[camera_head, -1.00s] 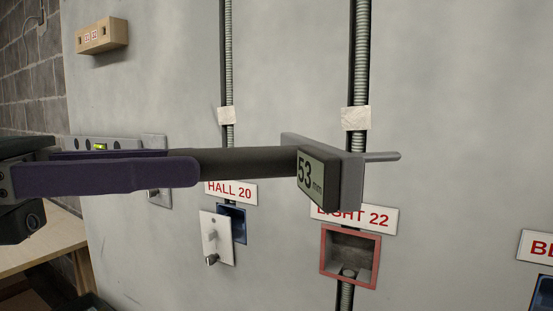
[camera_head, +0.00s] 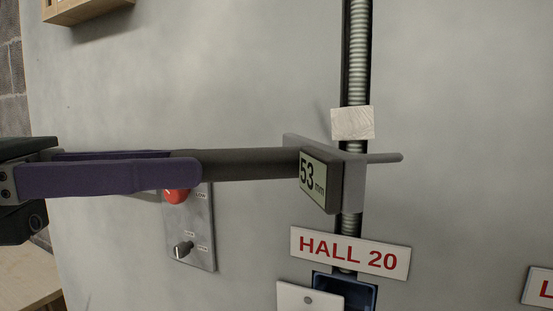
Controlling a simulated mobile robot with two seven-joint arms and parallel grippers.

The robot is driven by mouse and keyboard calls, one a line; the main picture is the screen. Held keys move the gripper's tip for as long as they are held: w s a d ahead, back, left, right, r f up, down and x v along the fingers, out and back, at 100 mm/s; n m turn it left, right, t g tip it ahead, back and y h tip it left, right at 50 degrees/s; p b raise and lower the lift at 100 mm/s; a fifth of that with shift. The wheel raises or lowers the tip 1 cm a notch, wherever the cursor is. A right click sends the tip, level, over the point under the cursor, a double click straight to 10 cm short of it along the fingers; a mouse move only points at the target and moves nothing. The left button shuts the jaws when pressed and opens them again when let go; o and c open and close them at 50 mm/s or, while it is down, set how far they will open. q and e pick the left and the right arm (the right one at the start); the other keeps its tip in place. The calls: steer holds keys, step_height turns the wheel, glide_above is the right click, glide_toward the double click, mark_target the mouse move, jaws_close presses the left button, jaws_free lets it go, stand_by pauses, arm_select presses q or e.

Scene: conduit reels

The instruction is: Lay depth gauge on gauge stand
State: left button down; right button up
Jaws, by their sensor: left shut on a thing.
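The depth gauge (camera_head: 248,164) has a dark round handle, a grey block with a display reading 53 mm, and a thin grey rod pointing right. My left gripper (camera_head: 186,166), with purple fingers, is shut on the left end of the handle and holds the gauge level, in front of the grey wall. The gauge's block overlaps the conduit in the picture; I cannot tell how far apart they are. I cannot make out a gauge stand in this view. My right gripper is not in view.
A conduit (camera_head: 357,50) with a pale clip (camera_head: 352,123) runs down to a blue wall box (camera_head: 360,293) under the HALL 20 sign (camera_head: 350,252). A switch panel (camera_head: 198,243) with a red button is behind my gripper. A wooden box (camera_head: 85,10) is upper left, a wooden tabletop (camera_head: 25,275) lower left.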

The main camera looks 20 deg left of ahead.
arm_select(q)
steer(key=s+d+f+m+g+y+b, duration=0.25)
steer(key=d+f+m+g+b, duration=0.3)
steer(key=f, duration=0.35)
steer(key=s+d+f+m+g+y+b, duration=0.1)
steer(key=d+f+m+g+y+b, duration=0.35)
steer(key=f, duration=0.55)
steer(key=s+d+f+m+g+y+b, duration=0.1)
steer(key=d+f+m+g+y+b, duration=0.1)
steer(key=d+f+m+g+b, duration=0.45)
steer(key=a+f+m+t+y+b, duration=0.2)
steer(key=f+m+b, duration=0.1)
steer(key=f, duration=0.6)
steer(key=w+a+f+m+t+y+b, duration=0.1)
steer(key=a+f+m+t+b, duration=0.1)
steer(key=f+b, duration=0.4)
steer(key=a+f+m+t+y+b, duration=0.2)
steer(key=a+f+m+b, duration=0.1)
steer(key=f, duration=1)
steer(key=shift+w+a+f+m+y+b, duration=0.3)
steer(key=shift+m+b, duration=0.25)
steer(key=shift+b, duration=0.3)
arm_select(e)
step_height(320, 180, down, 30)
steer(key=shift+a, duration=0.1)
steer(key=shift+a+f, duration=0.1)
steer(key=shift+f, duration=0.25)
